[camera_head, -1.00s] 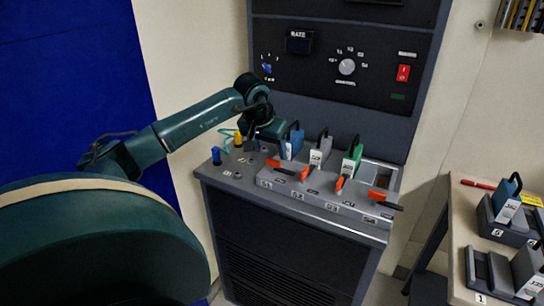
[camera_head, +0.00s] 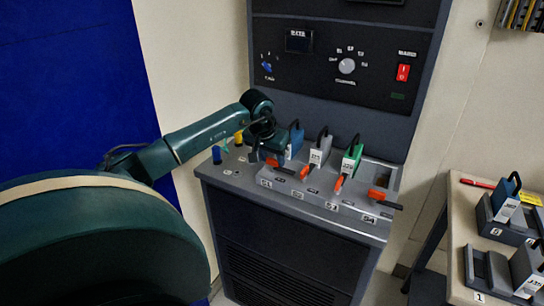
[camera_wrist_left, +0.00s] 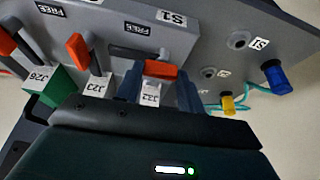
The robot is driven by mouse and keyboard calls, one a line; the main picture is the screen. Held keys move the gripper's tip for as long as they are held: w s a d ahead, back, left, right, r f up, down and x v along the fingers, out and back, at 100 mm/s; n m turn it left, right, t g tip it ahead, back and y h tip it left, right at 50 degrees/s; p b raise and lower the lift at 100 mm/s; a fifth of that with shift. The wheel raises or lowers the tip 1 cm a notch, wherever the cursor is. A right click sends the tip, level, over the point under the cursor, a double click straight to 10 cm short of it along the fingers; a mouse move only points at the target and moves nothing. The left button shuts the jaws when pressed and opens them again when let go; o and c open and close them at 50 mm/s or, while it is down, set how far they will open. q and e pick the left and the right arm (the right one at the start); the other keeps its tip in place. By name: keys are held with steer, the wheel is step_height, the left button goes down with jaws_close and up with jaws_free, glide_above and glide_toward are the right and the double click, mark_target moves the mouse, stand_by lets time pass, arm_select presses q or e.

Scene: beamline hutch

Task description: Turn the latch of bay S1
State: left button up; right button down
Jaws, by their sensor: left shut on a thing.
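The latch of bay S1 (camera_head: 281,168) is an orange handle at the left end of the grey bay block, pointing left in the head view. In the wrist view its orange end (camera_wrist_left: 160,70) sits between the fingers of my left gripper (camera_wrist_left: 158,88). My left gripper (camera_head: 256,152) is shut on this latch. A blue module (camera_head: 296,140), labelled J22 in the wrist view, stands upright in the bay behind it. The S1 label (camera_wrist_left: 172,18) shows in the wrist view. The fingertips are partly hidden in the head view. My right gripper is out of view.
To the right stand a grey module (camera_head: 319,150) and a green module (camera_head: 352,159), with orange latches (camera_head: 304,171) in front. Blue (camera_head: 217,155) and yellow (camera_head: 238,138) plugs are left of the block. A side table (camera_head: 460,240) holds more modules.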

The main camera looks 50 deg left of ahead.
arm_select(q)
steer(key=c, duration=0.4)
steer(key=shift+o, duration=0.2)
